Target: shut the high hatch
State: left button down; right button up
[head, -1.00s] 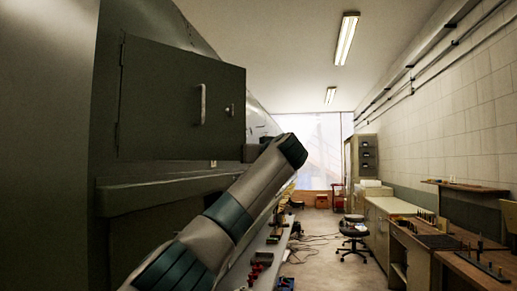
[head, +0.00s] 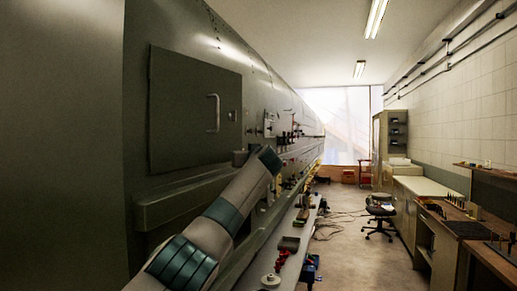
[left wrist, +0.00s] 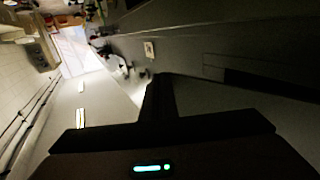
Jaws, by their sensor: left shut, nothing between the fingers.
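The high hatch is a dark grey-green square door (head: 190,110) on the fuselage side, at left in the head view. It has an upright bar handle (head: 216,113) and a small fitting near its right edge. It looks nearly flush with the skin; I cannot tell whether a small gap remains or whether it is latched. My left arm reaches up from below, its wrist at the hatch's lower right corner. In the left wrist view my left gripper (left wrist: 159,88) is shut and empty, pointing along the fuselage skin. I cannot tell whether it touches the hatch. My right gripper is out of view.
A ledge (head: 165,205) runs below the hatch. A long shelf with small parts (head: 290,250) follows the fuselage. A wheeled chair (head: 379,212), cabinets and a workbench (head: 445,225) stand at right. Cables lie on the floor; the aisle between is otherwise open.

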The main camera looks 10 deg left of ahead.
pick_arm(q)
jog(key=a+p, duration=0.1)
jog(key=a, duration=0.1)
jog(key=w+a+p, duration=0.1)
jog(key=a, duration=0.2)
jog(key=w+a+p, duration=0.1)
jog(key=a, duration=0.2)
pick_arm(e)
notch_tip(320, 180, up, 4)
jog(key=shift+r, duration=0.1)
pick_arm(q)
jog(key=shift+s+d, duration=0.1)
jog(key=shift+d, duration=0.1)
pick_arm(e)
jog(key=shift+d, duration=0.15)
